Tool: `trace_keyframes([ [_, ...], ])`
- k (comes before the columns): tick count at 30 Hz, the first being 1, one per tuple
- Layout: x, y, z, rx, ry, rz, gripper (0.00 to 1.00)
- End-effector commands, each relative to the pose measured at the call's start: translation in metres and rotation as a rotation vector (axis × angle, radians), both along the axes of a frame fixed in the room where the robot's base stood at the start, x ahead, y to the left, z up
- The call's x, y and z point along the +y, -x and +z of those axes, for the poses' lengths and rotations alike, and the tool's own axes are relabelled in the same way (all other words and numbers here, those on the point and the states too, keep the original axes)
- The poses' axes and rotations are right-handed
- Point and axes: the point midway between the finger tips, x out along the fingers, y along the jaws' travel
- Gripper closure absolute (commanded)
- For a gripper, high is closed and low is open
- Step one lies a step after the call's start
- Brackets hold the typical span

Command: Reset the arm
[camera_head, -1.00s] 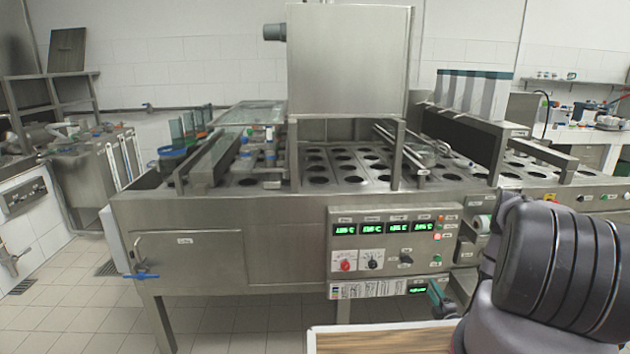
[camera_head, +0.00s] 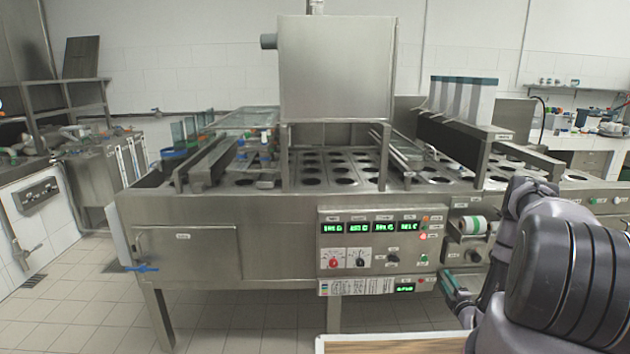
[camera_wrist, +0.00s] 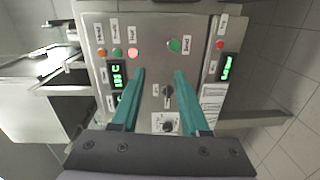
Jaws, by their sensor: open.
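My gripper (camera_wrist: 160,85) shows in the wrist view with two teal fingers apart and nothing between them. The machine's control panel (camera_wrist: 205,75) lies beyond the fingertips, with a green button (camera_wrist: 174,45) seen between and past them. In the head view my arm rises at the lower right, and my gripper (camera_head: 449,283) shows as teal fingers low in front of the right end of the panel (camera_head: 372,240). Whether the fingers touch the panel cannot be told.
The steel cup filler (camera_head: 190,280) spans the middle, with cup holes and a hopper (camera_head: 337,70) on top. A wooden-topped surface (camera_head: 395,346) lies at the bottom, near my arm. Tiled floor (camera_head: 80,310) is free at the left.

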Motion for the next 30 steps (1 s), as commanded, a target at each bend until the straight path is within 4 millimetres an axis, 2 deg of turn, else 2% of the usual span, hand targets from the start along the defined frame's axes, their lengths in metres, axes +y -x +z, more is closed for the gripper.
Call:
trace_keyframes([
  [8, -0.024, -0.053, 0.063, 0.054, -0.108, -0.048, 0.55],
  [11, -0.033, -0.078, 0.101, 0.084, -0.172, -0.078, 0.55],
  [15, -0.039, -0.110, 0.167, 0.136, -0.288, -0.133, 0.55],
  [18, -0.039, -0.124, 0.215, 0.171, -0.377, -0.177, 0.55],
  [22, -0.031, -0.132, 0.279, 0.214, -0.495, -0.236, 0.55],
  [25, -0.021, -0.130, 0.326, 0.246, -0.588, -0.281, 0.55],
  [30, 0.002, -0.111, 0.402, 0.298, -0.752, -0.361, 0.55],
])
